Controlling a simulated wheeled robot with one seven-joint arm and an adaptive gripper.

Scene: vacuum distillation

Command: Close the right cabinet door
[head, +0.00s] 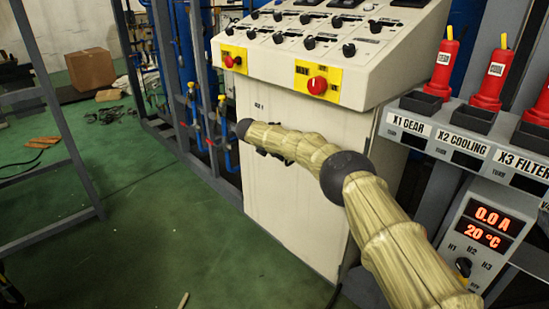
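The white control cabinet (290,215) stands in the middle of the head view, below a sloped control panel. Its pale front appears flush with the body, but I cannot clearly make out a separate right door or its handle. My arm reaches from the lower right across the cabinet front. My gripper (272,156) shows only as small dark parts below the far end of the arm, in front of the cabinet's upper left front. The arm hides most of it, so its fingers and any contact with the cabinet cannot be made out.
The sloped panel (330,45) carries several black knobs and red buttons on yellow plates. At right, a grey rack (430,113) holds red bottles above a display box (482,235). Metal frames and blue pipes (228,135) stand at left. Green floor (150,240) is mostly clear.

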